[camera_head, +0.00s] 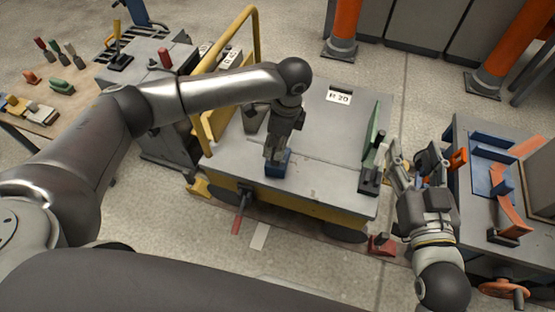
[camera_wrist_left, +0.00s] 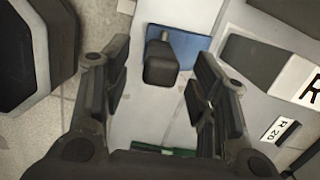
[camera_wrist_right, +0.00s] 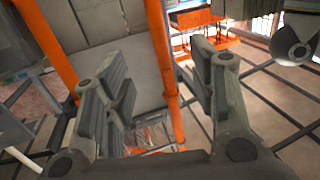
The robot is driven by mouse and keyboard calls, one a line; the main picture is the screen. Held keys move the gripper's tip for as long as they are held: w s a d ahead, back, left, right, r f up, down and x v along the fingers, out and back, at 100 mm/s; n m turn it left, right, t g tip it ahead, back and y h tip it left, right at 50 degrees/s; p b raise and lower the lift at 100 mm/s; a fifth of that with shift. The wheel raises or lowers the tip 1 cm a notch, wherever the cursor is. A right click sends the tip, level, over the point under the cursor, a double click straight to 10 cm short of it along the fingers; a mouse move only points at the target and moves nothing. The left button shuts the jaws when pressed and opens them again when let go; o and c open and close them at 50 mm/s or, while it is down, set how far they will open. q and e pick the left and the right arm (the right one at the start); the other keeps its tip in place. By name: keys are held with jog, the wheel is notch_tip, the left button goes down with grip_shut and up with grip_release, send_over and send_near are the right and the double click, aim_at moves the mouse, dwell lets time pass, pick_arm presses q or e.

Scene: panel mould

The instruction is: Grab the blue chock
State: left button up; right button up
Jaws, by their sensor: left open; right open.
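The blue chock (camera_head: 278,168) is on the grey top of the cart (camera_head: 318,150), near its front edge. My left gripper (camera_head: 277,149) points down right over it and partly hides it. In the left wrist view, the blue surface (camera_wrist_left: 194,42) lies beyond the open fingers, with a dark grey block (camera_wrist_left: 160,63) in front of it between the fingertips. I cannot tell whether that block is part of the chock. The left fingers do not close on anything. My right gripper (camera_head: 413,165) is open and empty, raised between the cart and the right-hand table.
A green-and-dark upright piece (camera_head: 374,148) stands at the cart's right edge. A yellow rail (camera_head: 254,38) rises at the cart's left. The right table (camera_head: 470,205) holds blue and orange brackets. Orange posts (camera_head: 344,25) stand behind. The cart's middle top is clear.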

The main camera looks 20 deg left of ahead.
aim_at(273, 154)
pick_arm(q)
jog(key=shift+a+f, duration=0.1)
jog(key=shift+f, duration=0.6)
notch_tip(273, 154, down, 2)
jog(key=shift+a+f+b, duration=0.1)
jog(key=shift+a+b, duration=0.05)
jog(key=shift+b, duration=0.7)
notch_tip(273, 154, down, 2)
jog(key=shift+a+f+b, duration=0.15)
jog(key=shift+f+b, duration=0.1)
jog(key=shift+b, duration=0.4)
jog(key=shift+f, duration=0.1)
pick_arm(e)
jog(key=s+r+t+y, duration=0.1)
jog(key=s+r+t, duration=0.1)
jog(key=r+t, duration=0.2)
jog(key=s+r+t+y, duration=0.2)
jog(key=r+t, duration=0.2)
jog(key=r, duration=0.5)
jog(key=shift+s+a, duration=0.25)
jog(key=shift+s, duration=0.15)
pick_arm(q)
grip_shut()
